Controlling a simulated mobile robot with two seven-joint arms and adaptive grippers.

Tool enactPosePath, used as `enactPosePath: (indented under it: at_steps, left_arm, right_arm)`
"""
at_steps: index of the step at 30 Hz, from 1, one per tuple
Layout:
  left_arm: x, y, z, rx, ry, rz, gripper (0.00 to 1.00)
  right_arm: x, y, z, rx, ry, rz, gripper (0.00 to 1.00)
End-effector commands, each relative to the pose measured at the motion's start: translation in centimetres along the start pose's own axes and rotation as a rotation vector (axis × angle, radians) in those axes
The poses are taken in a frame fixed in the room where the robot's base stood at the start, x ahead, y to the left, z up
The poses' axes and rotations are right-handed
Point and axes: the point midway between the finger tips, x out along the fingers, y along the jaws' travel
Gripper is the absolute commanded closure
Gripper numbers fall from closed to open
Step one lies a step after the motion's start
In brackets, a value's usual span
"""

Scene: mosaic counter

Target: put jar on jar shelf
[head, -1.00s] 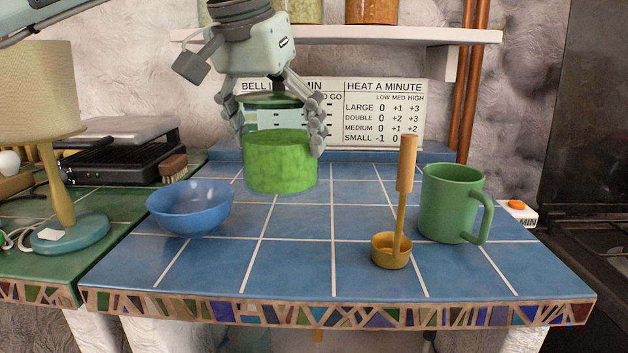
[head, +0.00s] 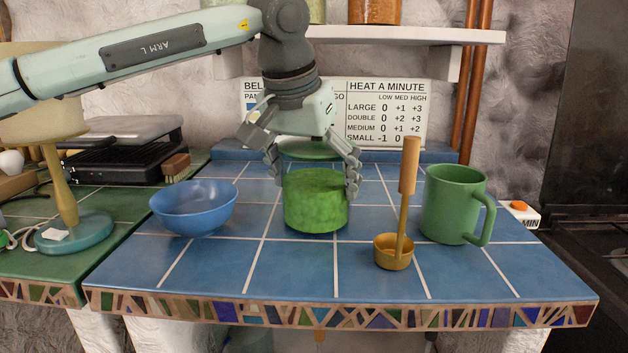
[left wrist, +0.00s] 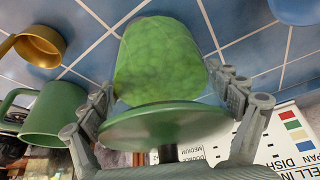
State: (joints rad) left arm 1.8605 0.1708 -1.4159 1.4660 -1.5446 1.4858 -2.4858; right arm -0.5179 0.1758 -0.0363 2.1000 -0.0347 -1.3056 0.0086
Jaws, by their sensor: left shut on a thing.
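The jar (head: 316,205) is clear glass with green contents and a green lid (head: 308,150). My left gripper (head: 314,181) comes down from above and is shut around the jar's sides. The jar is upright, low over the middle of the blue tiled counter; I cannot tell whether its base touches the tiles. In the left wrist view the jar (left wrist: 162,60) sits between both fingers, lid towards the palm. The white jar shelf (head: 400,36) is on the wall above, partly hidden by my left arm. My right gripper is not in view.
A blue bowl (head: 193,208) stands left of the jar. A brass ladle (head: 394,252) with an upright handle and a green mug (head: 452,205) stand to the right. Jars with orange (head: 374,10) and greenish contents stand on the shelf. A printed sign (head: 385,112) stands behind.

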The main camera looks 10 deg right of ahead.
Motion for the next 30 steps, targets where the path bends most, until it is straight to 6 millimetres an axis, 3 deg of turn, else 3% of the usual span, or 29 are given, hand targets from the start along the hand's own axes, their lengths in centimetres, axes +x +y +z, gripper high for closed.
enactPosePath:
  at_steps: [5,6,8,21,25,30]
  left_arm:
    - [0.1,0.0,0.0,-0.001,0.004,0.001,0.70]
    - [0.3,0.0,0.1,-0.001,-0.001,0.000,0.08]
    - [0.3,0.0,0.1,-0.001,-0.001,0.000,0.01]
    - [-0.3,-0.1,-0.1,-0.001,0.001,-0.001,0.00]
    - [-2.2,-0.1,-0.1,-0.001,0.002,-0.001,0.00]
    - [-6.1,-0.1,-0.1,-0.001,0.004,-0.001,0.00]
  right_arm:
    - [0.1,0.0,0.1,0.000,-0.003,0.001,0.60]
    - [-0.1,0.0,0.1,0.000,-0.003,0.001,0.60]
    - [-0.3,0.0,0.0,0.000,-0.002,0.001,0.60]
    - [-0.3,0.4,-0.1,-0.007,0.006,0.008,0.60]
    - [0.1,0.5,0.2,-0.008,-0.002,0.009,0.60]
    - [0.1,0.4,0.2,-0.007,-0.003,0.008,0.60]
